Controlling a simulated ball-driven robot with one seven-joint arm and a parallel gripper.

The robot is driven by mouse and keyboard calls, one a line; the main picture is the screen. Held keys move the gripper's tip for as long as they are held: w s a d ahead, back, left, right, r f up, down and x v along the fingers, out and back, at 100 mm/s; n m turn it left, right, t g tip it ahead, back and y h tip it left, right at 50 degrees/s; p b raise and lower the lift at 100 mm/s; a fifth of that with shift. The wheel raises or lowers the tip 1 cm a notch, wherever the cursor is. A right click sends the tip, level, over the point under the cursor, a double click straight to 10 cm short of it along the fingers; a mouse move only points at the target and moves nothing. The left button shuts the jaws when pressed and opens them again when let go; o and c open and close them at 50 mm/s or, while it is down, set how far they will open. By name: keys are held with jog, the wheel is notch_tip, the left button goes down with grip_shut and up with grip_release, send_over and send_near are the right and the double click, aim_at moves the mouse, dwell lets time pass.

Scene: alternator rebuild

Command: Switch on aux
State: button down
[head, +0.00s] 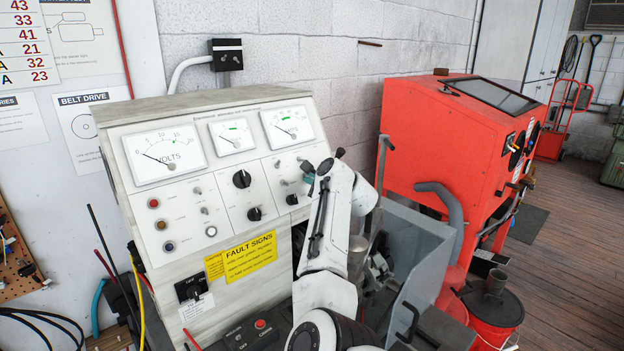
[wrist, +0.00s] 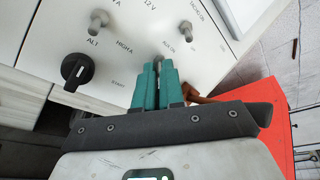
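The white test-bench panel (head: 190,215) stands left of centre, with meters, knobs and toggles. In the wrist view, a metal toggle (wrist: 98,22) stands above a label that seems to read ALT. A second metal toggle (wrist: 190,20) stands further right, near small lettering that may read AUX.
A black rotary knob (wrist: 78,72) lies left of my fingers; it shows in the head view (head: 292,199). A red cabinet (head: 430,130) stands right of the bench. A clear guard (head: 415,260) is beside my arm. Wooden floor (head: 575,240) is open at right.

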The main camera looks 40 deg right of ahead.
dwell(0.4)
jog(key=g, duration=0.1)
jog(key=r+g, duration=0.1)
jog(key=g, duration=0.2)
jog(key=shift+w+r+n, duration=0.15)
jog(key=shift+w+n, duration=0.1)
jog(key=shift+n, duration=0.05)
jog(key=shift+w+r+g, duration=0.15)
jog(key=shift+r+g, duration=0.05)
jog(key=shift+g, duration=0.6)
jog(key=shift+w+r+g, duration=0.15)
jog(key=shift+r+g, duration=0.05)
jog(key=shift+g, duration=0.6)
jog(key=c, duration=1.5)
grip_release()
jog(key=shift+a+r, duration=0.1)
jog(key=shift+r, duration=0.05)
jog(key=b+v, duration=0.3)
jog(key=v, duration=0.7)
jog(key=shift+r, duration=0.3)
